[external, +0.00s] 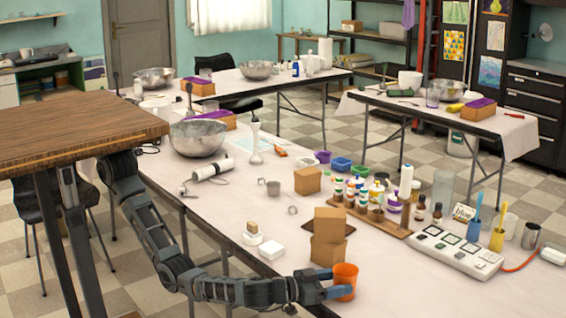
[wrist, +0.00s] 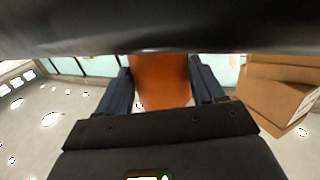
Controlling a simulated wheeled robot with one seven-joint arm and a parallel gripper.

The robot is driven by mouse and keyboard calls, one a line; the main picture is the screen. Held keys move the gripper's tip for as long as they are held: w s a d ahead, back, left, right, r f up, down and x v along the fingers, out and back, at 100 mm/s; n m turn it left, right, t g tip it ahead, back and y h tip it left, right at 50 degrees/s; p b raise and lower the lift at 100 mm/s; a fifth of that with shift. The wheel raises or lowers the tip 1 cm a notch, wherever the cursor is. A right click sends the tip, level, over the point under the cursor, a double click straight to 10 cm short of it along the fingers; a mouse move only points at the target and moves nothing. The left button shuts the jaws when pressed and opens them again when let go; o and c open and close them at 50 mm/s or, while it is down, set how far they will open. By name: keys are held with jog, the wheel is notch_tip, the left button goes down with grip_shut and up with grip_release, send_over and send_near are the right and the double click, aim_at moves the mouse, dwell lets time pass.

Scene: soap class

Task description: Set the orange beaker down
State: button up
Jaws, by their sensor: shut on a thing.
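The orange beaker (external: 345,277) is at the front of the long white table in the external view, below the stacked cardboard boxes. My gripper (external: 332,283) is shut on it, with blue-grey fingers at its sides. In the wrist view the orange beaker (wrist: 160,80) stands between the two dark blue fingers of my gripper (wrist: 162,88). Its top is hidden there by a dark part across the upper picture. I cannot tell whether its base touches the table.
Cardboard boxes (external: 328,238) stand just behind the beaker; they show at right in the wrist view (wrist: 280,88). A white soap dish (external: 271,250) lies to the left. A white power strip (external: 455,252) lies to the right. The white tabletop (external: 400,285) is clear right of the beaker.

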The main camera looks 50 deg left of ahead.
jog(key=c, duration=0.4)
notch_tip(320, 180, up, 18)
jog(key=p, duration=0.4)
jog(key=shift+p, duration=0.4)
jog(key=shift+c, duration=0.2)
